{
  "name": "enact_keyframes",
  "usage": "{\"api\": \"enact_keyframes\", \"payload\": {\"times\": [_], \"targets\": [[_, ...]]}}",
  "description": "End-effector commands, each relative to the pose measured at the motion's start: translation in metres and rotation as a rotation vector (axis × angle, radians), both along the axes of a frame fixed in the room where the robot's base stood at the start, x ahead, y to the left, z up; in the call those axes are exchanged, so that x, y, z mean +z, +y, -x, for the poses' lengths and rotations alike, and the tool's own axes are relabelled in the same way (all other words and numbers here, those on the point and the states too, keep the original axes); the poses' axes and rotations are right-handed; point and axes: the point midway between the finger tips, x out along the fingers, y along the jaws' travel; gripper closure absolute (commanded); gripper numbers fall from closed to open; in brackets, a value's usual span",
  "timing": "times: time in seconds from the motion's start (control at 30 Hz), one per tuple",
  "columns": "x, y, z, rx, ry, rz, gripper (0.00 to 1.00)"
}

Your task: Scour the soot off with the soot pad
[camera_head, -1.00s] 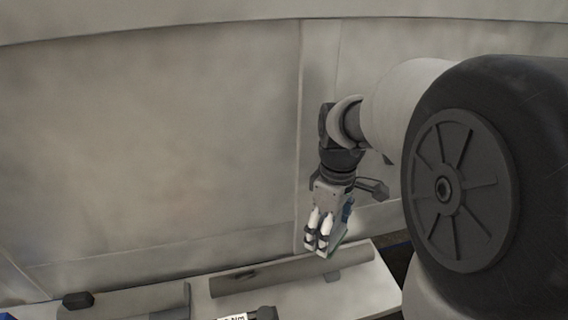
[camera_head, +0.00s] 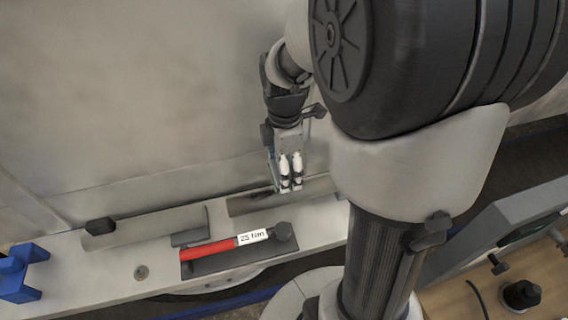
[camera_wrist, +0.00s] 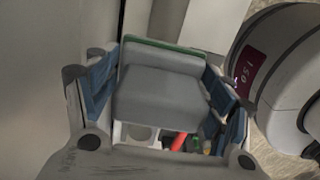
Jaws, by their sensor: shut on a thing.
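My gripper (camera_head: 289,188) points down over the right part of a long grey bar (camera_head: 318,187) on the pale bench. In the wrist view, my gripper (camera_wrist: 160,100) is shut on a grey block with a green layer along its far edge, which looks like the soot pad (camera_wrist: 160,88). The blue finger pads sit at its two sides. A dark smudge, likely the soot (camera_head: 252,197), shows on the bar left of the gripper. I cannot tell whether the pad touches the bar.
A torque wrench with a red handle (camera_head: 208,250) lies in a dark holder in front of the bar. A grey rail with a black knob (camera_head: 100,226) and a blue block (camera_head: 20,272) stand to the left. A pale wall (camera_head: 140,100) rises close behind.

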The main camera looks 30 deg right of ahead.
Motion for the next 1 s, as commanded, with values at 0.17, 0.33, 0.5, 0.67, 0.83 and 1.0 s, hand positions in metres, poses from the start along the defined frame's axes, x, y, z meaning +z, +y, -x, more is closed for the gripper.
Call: {"api": "enact_keyframes", "payload": {"times": [0.17,0.33,0.5,0.67,0.83,1.0], "targets": [[-0.034,0.000,0.001,-0.001,0.003,-0.001,0.69],[-0.035,0.026,-0.007,0.007,0.000,0.000,0.69],[-0.035,0.059,-0.017,0.006,0.001,0.000,0.69],[-0.035,0.088,-0.025,0.005,0.001,0.000,0.69],[-0.035,0.109,-0.031,0.003,0.001,0.000,0.69],[-0.035,0.118,-0.034,0.000,0.001,0.000,0.69]]}}
